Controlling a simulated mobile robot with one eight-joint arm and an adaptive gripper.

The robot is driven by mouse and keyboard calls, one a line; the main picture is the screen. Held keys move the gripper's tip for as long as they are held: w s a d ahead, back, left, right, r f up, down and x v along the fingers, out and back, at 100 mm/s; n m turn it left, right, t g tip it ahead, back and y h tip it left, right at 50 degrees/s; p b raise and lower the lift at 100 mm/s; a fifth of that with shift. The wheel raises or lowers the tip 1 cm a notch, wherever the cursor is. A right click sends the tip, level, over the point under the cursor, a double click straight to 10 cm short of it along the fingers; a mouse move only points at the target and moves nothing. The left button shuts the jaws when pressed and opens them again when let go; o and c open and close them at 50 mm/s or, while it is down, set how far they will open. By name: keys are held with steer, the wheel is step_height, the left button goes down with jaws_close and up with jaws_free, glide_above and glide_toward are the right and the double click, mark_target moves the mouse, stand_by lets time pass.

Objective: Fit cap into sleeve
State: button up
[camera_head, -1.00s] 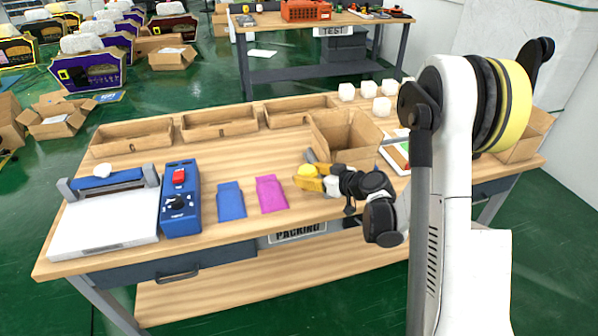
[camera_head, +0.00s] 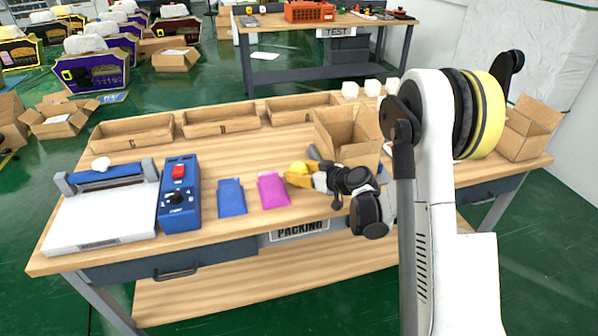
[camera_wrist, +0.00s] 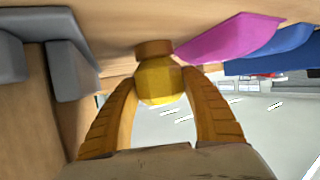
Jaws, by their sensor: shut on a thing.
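My gripper (camera_head: 297,179) is low over the right-middle of the packing table, its orange fingers just right of the pink pouch-like sleeve (camera_head: 273,190). It is shut on a yellow faceted piece, apparently the cap (camera_head: 298,167). In the wrist view the cap (camera_wrist: 160,80) sits between the two fingertips, with a brown round part (camera_wrist: 153,49) beyond it on the table side. I cannot tell whether that part touches the table. A blue pouch-like sleeve (camera_head: 231,197) lies flat left of the pink one. Which item is the task's sleeve is unclear.
An open cardboard box (camera_head: 346,135) stands right behind my gripper, with a grey object (camera_head: 313,152) near it. A blue control box (camera_head: 180,195) and white sealer (camera_head: 103,215) are at left. Empty trays (camera_head: 220,120) line the back. The middle table is clear.

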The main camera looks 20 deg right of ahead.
steer(key=o, duration=0.9)
